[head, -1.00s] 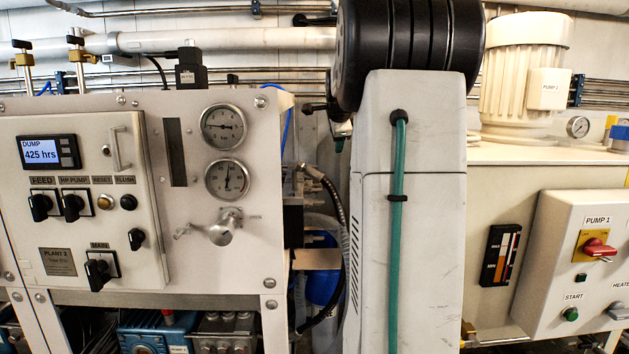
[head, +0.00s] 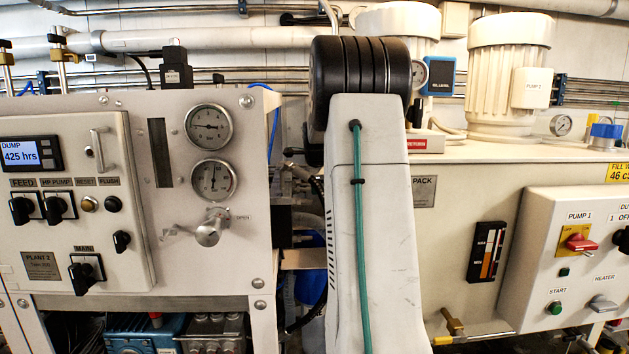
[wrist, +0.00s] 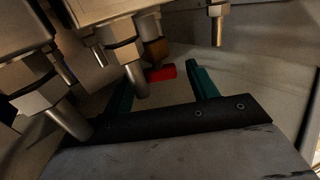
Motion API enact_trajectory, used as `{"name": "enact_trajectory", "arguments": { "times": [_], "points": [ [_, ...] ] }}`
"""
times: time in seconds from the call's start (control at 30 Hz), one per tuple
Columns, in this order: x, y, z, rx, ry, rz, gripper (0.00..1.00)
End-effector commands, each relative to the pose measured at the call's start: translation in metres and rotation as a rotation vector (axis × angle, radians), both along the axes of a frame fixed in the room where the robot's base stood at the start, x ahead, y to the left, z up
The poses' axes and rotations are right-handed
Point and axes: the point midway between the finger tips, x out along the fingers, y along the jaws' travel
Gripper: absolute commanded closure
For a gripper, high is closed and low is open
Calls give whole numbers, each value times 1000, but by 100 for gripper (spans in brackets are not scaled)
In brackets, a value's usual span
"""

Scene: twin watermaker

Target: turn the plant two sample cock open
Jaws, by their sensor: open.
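In the wrist view, a small red handle (wrist: 162,72) on a brass-coloured fitting (wrist: 155,50) lies between the fingertips of my gripper (wrist: 159,74). It looks like a cock lever, but no label shows which one. The two green fingers are apart, one on each side of the handle, and hold nothing. I cannot tell whether either finger touches it. In the head view the gripper and this handle are hidden, and my own arm stands in the middle. The plant's control panel (head: 140,265) is at the left; its plate (head: 41,265) is hard to read.
In the wrist view, metal pipe fittings (wrist: 125,50) crowd the upper left, close to the left finger. Another metal stub (wrist: 217,25) hangs at the upper right. In the head view, a tank unit (head: 460,270) with a pump control box (head: 560,260) stands at the right.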

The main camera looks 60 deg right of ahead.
Motion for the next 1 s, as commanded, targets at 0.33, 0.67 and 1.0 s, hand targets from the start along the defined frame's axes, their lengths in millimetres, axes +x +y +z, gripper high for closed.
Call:
{"name": "enact_trajectory", "arguments": {
  "times": [0.33, 0.67, 1.0],
  "points": [
    [0, 0, 0, -1, -1, 0, 86],
    [-2, 1, -1, -69, -54, -2, 86],
    [-3, 3, -3, -205, -163, -2, 86]
  ]
}}
